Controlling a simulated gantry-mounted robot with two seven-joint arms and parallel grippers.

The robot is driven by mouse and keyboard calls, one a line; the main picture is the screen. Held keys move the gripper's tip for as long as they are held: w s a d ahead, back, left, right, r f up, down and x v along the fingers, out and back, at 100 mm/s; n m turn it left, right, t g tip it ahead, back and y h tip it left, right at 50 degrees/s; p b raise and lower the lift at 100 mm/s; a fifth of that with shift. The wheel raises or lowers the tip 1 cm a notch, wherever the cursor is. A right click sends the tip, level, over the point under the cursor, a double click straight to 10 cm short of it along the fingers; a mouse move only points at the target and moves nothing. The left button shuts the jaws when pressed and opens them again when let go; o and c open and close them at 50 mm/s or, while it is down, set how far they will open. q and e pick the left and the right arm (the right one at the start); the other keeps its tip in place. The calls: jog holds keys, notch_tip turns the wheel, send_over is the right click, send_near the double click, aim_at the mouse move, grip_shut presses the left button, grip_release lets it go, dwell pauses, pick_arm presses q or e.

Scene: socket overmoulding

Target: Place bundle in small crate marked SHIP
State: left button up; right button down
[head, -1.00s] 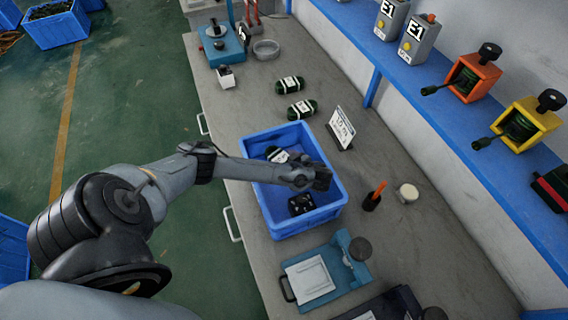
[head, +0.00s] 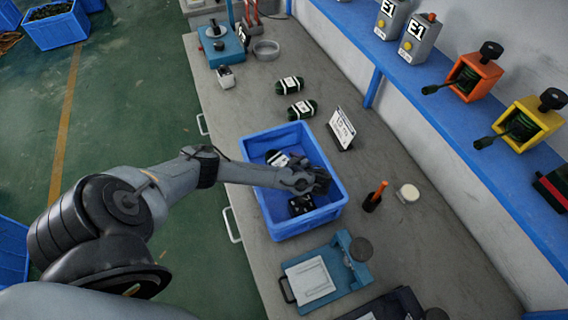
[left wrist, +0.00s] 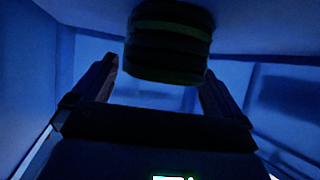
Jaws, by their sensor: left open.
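A blue crate (head: 335,212) stands on the grey bench. In it lie a dark green bundle with a white label (head: 277,157) and a small black item with light marks (head: 301,205). My left gripper (head: 320,183) is over the crate's right part, low near its rim, and is open. In the left wrist view its two fingers (left wrist: 160,85) stand apart inside blue walls. A dark cylinder with green bands (left wrist: 170,42) shows beyond and between them, with no visible finger contact. I cannot tell which item it is. My right gripper is not in view.
Two more labelled bundles (head: 289,85) (head: 302,109) lie behind the crate. A card sign (head: 341,128), its print too small to read, stands at the crate's right. An orange-handled tool (head: 375,196), a round white pot (head: 408,193) and a teal fixture (head: 325,275) are nearby.

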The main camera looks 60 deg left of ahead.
pick_arm(q)
jog(key=shift+d+r, duration=0.15)
jog(key=shift+r, duration=0.15)
jog(key=p+v, duration=0.1)
jog(key=v, duration=0.4)
jog(key=shift+w+d+r, duration=0.1)
jog(key=shift+d+r, duration=0.2)
jog(key=shift+w+d+r+p, duration=0.1)
jog(key=shift+d+r+p, duration=0.1)
jog(key=shift+d+p, duration=0.35)
